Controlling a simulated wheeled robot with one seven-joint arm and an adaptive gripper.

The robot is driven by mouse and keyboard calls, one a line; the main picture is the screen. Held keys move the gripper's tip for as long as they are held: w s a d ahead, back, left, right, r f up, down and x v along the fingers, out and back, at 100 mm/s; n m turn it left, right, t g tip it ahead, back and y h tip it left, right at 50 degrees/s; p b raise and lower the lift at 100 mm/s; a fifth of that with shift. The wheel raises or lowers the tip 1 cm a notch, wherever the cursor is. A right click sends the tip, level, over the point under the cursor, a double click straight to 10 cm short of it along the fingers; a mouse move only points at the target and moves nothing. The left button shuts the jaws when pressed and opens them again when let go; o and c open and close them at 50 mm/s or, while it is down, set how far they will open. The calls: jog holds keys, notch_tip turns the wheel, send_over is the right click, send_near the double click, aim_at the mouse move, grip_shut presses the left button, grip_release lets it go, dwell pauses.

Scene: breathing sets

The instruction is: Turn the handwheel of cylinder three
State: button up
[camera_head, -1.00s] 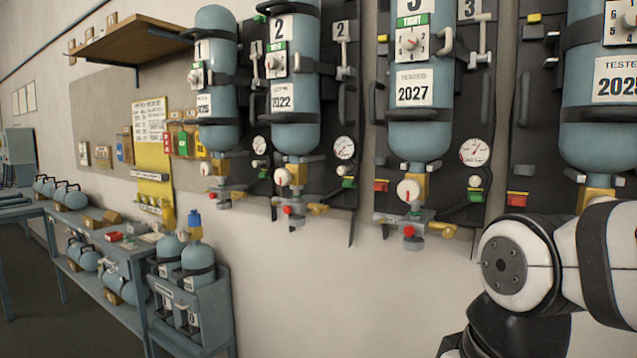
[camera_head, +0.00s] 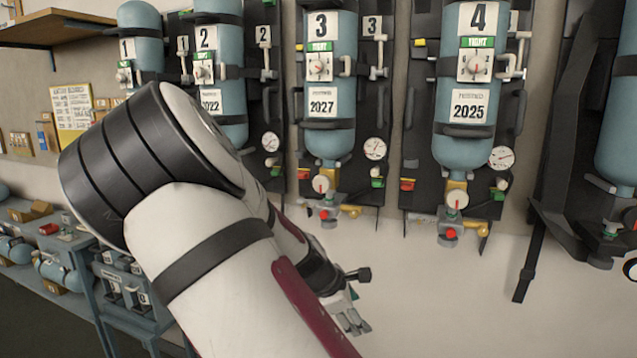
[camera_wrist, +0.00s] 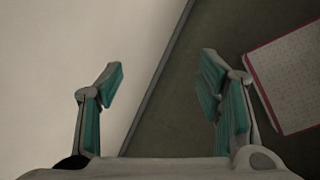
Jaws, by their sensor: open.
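Cylinder three (camera_head: 331,140) is a blue-grey bottle hung upright on a dark wall plate, valve end down, marked 3 and 2027. Its handwheel (camera_head: 321,183) is a small pale disc on the brass valve under the bottle. A red knob (camera_head: 324,214) sits just below it. My gripper (camera_head: 352,318) hangs below and slightly right of that valve, well apart from it. In the wrist view my gripper (camera_wrist: 161,85) shows two teal-padded fingers spread wide with nothing between them. The handwheel is not in the wrist view.
Cylinder four (camera_head: 462,140) hangs to the right, with its own handwheel (camera_head: 457,199). Cylinder two (camera_head: 222,120) hangs to the left, partly behind my arm. A workbench (camera_head: 75,240) stands at lower left. A pale red-edged panel (camera_wrist: 290,80) lies over dark floor.

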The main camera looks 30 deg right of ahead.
jog(key=w+d+r+n+t+h+p, duration=0.1)
jog(key=w+d+r+n+h+p, duration=0.15)
jog(key=r, duration=0.25)
jog(key=n+t+h+p, duration=0.5)
jog(key=n+t, duration=0.4)
jog(key=n, duration=0.5)
send_near(321, 185)
jog(key=shift+y, duration=0.25)
jog(key=x, duration=1.1)
jog(key=shift+w+d+r, duration=0.15)
jog(key=shift+d+r, duration=0.05)
jog(key=c, duration=1.2)
